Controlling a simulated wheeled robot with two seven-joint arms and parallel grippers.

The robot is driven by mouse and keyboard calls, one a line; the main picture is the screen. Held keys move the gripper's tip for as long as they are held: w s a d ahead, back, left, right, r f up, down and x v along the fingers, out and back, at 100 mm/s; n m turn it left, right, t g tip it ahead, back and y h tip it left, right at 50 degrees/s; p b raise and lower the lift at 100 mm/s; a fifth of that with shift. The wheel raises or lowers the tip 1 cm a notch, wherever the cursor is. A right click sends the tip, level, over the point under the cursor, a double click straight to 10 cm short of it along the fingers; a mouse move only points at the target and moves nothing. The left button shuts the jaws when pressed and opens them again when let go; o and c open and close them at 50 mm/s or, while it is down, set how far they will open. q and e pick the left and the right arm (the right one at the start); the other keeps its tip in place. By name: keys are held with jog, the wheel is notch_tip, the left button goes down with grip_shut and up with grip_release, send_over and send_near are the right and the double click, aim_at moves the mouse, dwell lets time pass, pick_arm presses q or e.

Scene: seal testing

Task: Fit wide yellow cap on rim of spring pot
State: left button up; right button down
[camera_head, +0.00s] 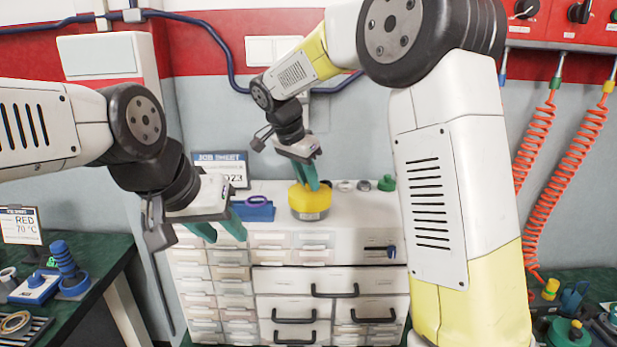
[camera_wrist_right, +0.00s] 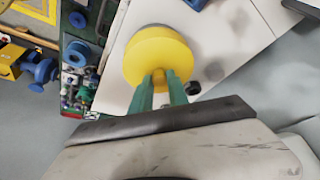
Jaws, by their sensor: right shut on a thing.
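The wide yellow cap (camera_head: 309,197) is on top of the white cabinet area in the head view, with a darker lower band of what seems to be the spring pot (camera_head: 310,215) under it. In the right wrist view the cap (camera_wrist_right: 157,52) is a round yellow disc with a grey edge of the pot (camera_wrist_right: 152,28) behind it. My right gripper (camera_head: 312,182) is shut on the cap's knob, its green fingers (camera_wrist_right: 160,88) on either side. Whether the cap is seated on the rim cannot be told. My left gripper (camera_head: 220,228) is open and empty, in front of the cabinet's left side.
A blue holder (camera_head: 252,212) with a purple-handled tool lies left of the cap. Small rings (camera_head: 345,186) and a green knobbed part (camera_head: 386,183) lie to its right. The drawer cabinet (camera_head: 330,275) stands below. Green benches flank it on both sides.

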jog(key=shift+f, duration=0.3)
jog(key=c, duration=1.2)
grip_release()
jog(key=shift+r, duration=0.1)
jog(key=shift+r, duration=3.4)
